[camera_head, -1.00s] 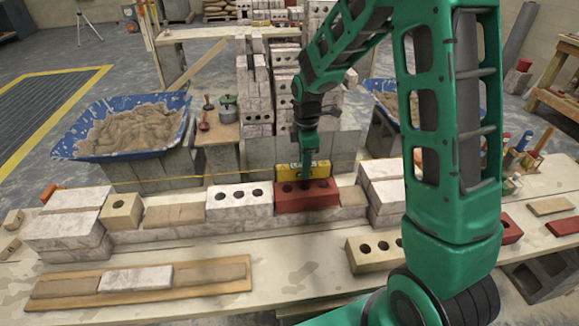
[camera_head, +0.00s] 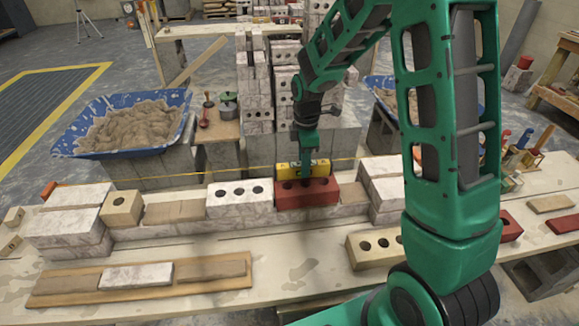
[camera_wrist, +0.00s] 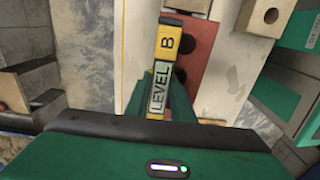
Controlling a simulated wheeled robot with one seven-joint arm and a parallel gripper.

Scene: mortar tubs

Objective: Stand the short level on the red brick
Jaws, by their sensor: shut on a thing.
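The short yellow level (camera_head: 285,171) is held in my gripper (camera_head: 305,182) at the back part of the red brick (camera_head: 306,196). In the wrist view the level (camera_wrist: 164,60), marked "LEVEL" and "B", runs lengthwise between the green fingers (camera_wrist: 165,103). It overlaps the left side of the red brick (camera_wrist: 199,45) there and partly covers its holes. My gripper is shut on the level. I cannot tell whether the level's underside touches the brick; the fingers hide part of both.
A white holed brick (camera_head: 238,200) stands left of the red brick, and pale blocks (camera_head: 383,170) stand on its right. A yellow string (camera_head: 215,175) runs behind the row. A tan holed brick (camera_head: 372,250) lies in front, near my arm. A mortar tub (camera_head: 85,150) is at the back left.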

